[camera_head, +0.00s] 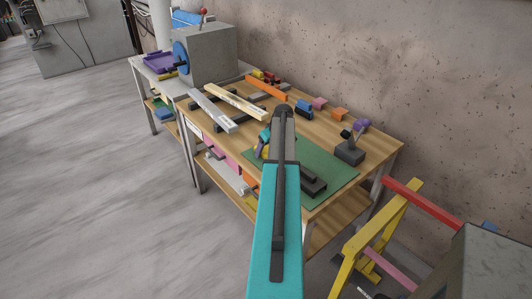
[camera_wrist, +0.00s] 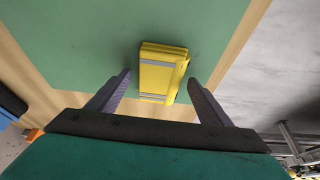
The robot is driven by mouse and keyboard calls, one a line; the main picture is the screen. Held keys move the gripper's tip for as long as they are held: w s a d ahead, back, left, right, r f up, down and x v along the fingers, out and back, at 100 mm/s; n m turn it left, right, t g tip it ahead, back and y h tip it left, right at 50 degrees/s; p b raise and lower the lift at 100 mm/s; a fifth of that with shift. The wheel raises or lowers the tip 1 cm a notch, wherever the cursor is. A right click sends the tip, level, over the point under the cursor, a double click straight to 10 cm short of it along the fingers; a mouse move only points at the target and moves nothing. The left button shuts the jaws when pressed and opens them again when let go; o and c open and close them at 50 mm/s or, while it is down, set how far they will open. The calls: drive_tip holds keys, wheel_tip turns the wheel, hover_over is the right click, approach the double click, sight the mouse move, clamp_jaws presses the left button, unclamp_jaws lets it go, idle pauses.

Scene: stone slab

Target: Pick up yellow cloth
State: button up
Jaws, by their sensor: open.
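The yellow cloth (camera_wrist: 163,73) shows in the wrist view as a folded yellow block with grey stripes. It lies on the green mat (camera_wrist: 75,50), close to the mat's edge. My gripper (camera_wrist: 158,82) is open, with one finger on each side of the cloth's near part in the picture. I cannot tell how high the fingers are above it. In the head view a small yellow patch (camera_head: 265,152) beside my arm may be the cloth; my arm hides most of that spot. The green mat also shows in the head view (camera_head: 335,165).
The wooden workbench (camera_head: 385,150) stands against a concrete wall. A dark clamp-like tool (camera_head: 349,150) is on the mat's right. Blocks and bars, including a grey bar (camera_head: 213,110), lie farther back. A yellow frame (camera_head: 385,232) stands at the right. Grey floor is clear at the left.

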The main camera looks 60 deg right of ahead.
sight(265, 148)
drive_tip(key=c, duration=1.1)
drive_tip(key=shift+r, duration=0.2)
drive_tip(key=shift+c, duration=0.2)
drive_tip(key=shift+r+b, duration=0.95)
drive_tip(key=shift+r, duration=0.5)
drive_tip(key=s+a+b, duration=0.1)
drive_tip(key=s+a, duration=0.2)
drive_tip(key=a, duration=0.1)
drive_tip(key=s+a+r+b, duration=0.1)
drive_tip(key=s+a+b, duration=0.1)
drive_tip(key=s+a, duration=0.1)
drive_tip(key=s+a+b, duration=0.1)
drive_tip(key=s+a, duration=0.2)
drive_tip(key=a, duration=0.2)
drive_tip(key=shift+s+a+r, duration=0.2)
drive_tip(key=shift+a+r, duration=0.15)
drive_tip(key=shift+a, duration=0.05)
